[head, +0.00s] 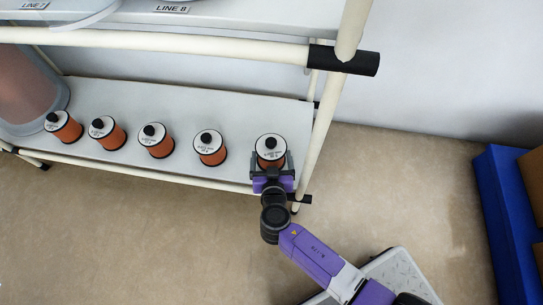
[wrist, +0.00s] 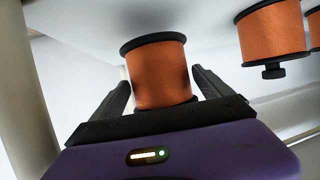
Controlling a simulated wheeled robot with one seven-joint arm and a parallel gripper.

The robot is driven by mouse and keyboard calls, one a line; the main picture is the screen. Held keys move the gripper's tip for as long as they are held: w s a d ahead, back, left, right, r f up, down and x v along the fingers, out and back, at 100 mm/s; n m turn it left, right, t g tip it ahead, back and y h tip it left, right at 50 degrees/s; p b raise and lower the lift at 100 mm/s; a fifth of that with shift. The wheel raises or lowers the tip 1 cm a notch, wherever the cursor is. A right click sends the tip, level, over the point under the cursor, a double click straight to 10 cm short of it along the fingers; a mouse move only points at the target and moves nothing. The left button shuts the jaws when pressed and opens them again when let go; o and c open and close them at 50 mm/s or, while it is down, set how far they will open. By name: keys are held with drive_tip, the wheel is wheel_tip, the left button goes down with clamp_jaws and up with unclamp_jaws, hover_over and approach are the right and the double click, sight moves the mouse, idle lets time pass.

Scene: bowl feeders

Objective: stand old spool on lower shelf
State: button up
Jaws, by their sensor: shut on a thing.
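My gripper (head: 271,175) is at the right end of the lower shelf (head: 240,118), shut on a spool (head: 271,160) of orange-brown winding with a black-rimmed white top and a black knob. The wrist view shows this spool (wrist: 158,72) between the two fingers of my gripper (wrist: 160,92). The spool stands upright at the shelf. I cannot tell whether its base touches the board. Several like spools stand in a row to its left; the nearest is a spool (head: 210,148), also in the wrist view (wrist: 272,36).
A cream post (head: 325,130) with black joints stands just right of the held spool. A cream rail (head: 150,176) runs along the shelf front. The upper shelf (head: 240,15) hangs above. A large round-edged container (head: 25,90) is at far left. A blue rack (head: 503,220) stands right.

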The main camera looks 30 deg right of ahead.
wheel_tip(320, 180, down, 2)
drive_tip(key=shift+f+b, duration=0.25)
drive_tip(key=shift+b, duration=0.3)
drive_tip(key=shift+w+d+f, duration=0.1)
drive_tip(key=shift+w, duration=0.15)
drive_tip(key=shift+f+b, duration=0.15)
drive_tip(key=shift+b, duration=0.15)
drive_tip(key=o, duration=1.8)
drive_tip(key=shift+s+f, duration=0.1)
drive_tip(key=shift+o, duration=0.2)
drive_tip(key=shift+r+p, duration=0.25)
drive_tip(key=shift+p, duration=0.1)
drive_tip(key=p+v, duration=0.2)
drive_tip(key=v, duration=1)
drive_tip(key=shift+p, duration=0.35)
